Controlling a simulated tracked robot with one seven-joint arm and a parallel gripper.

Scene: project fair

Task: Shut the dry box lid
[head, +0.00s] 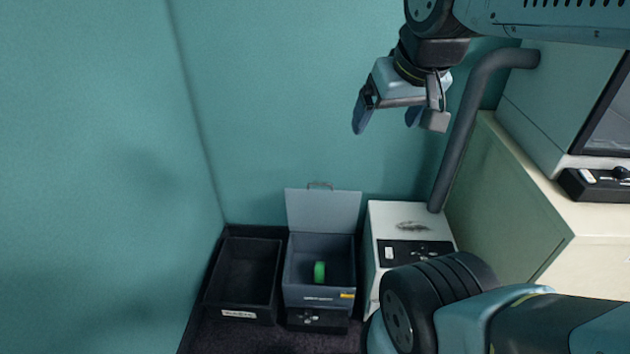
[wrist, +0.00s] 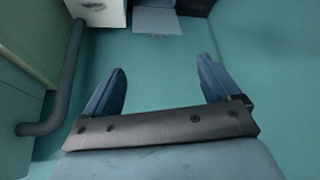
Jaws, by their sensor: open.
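The dry box (head: 318,296) is a grey open-topped box on the floor against the back wall. Its lid (head: 322,211) stands up at the rear edge, open, with a small handle (head: 319,185) on its top edge. A green spool (head: 319,272) is inside the box. The lid also shows in the wrist view (wrist: 157,21), at the top, with its handle below it. My gripper (head: 387,120) is open and empty, up in front of the wall, above and to the right of the lid, well apart from it. Its two blue fingers show in the wrist view (wrist: 161,72).
A black bin (head: 227,295) with a white label stands left of the dry box. A white cabinet (head: 382,212) stands close on the right, with a grey hose (head: 462,130) rising from it. A cream-coloured bench (head: 520,190) is farther right.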

